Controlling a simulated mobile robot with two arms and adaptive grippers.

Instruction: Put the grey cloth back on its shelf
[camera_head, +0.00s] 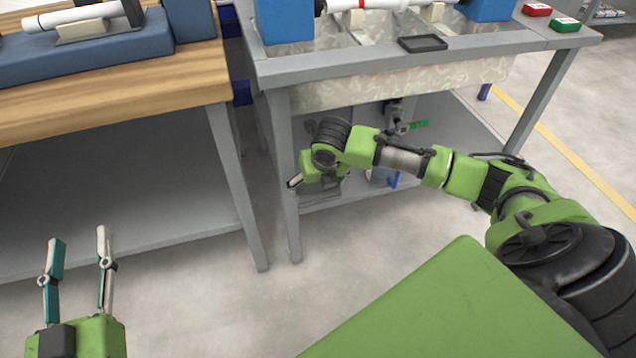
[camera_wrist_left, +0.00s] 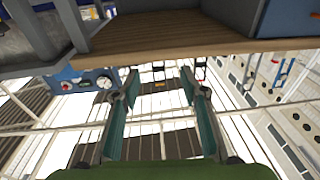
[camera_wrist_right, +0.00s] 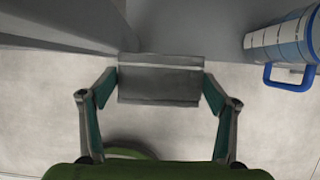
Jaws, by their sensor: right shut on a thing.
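The grey cloth (camera_wrist_right: 160,86), a flat folded piece with a pale stripe near its top edge, sits between the two fingertips of my right gripper (camera_wrist_right: 161,80) in the right wrist view. The right gripper is shut on it, one finger at each side. In the head view my right gripper (camera_head: 293,183) is low, by the front leg of the grey table; the cloth cannot be made out there. The table's lower shelf (camera_head: 440,170) is partly hidden behind my right arm. My left gripper (camera_head: 79,236) is open and empty at the lower left; its open fingers show in the left wrist view (camera_wrist_left: 160,84).
A blue-handled, banded container (camera_wrist_right: 285,42) stands at the right in the right wrist view. A wooden-topped bench (camera_head: 110,85) stands left of the grey table (camera_head: 400,65), with a narrow gap between. A black tray (camera_head: 422,43) lies on the grey table. The floor in front is clear.

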